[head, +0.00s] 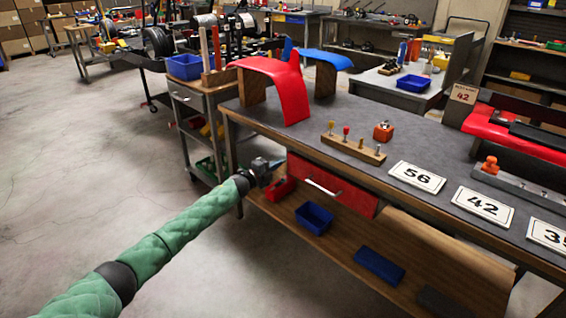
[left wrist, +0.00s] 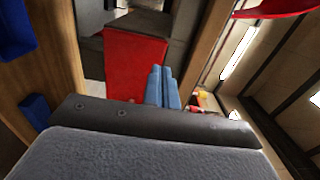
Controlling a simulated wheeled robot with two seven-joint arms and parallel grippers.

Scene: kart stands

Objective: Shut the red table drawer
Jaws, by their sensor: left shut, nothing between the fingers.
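The red drawer (head: 345,192) sits under the grey-topped table (head: 300,130), its front with a silver handle (head: 323,187) facing me. From this angle I cannot tell how far out it stands. My left gripper (head: 264,170) is just left of the drawer front, below the tabletop edge. In the left wrist view its two blue-grey fingers (left wrist: 163,88) are shut together and empty. A red panel (left wrist: 136,66), seemingly the drawer, shows just beyond and left of them; contact is unclear. My right gripper is not in view.
A lower wooden shelf (head: 385,237) under the table carries blue bins (head: 314,217) and a red bin (head: 280,188). On top are a red curved panel (head: 285,88), a pegged block (head: 352,150) and number cards (head: 417,177). The floor at left is free.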

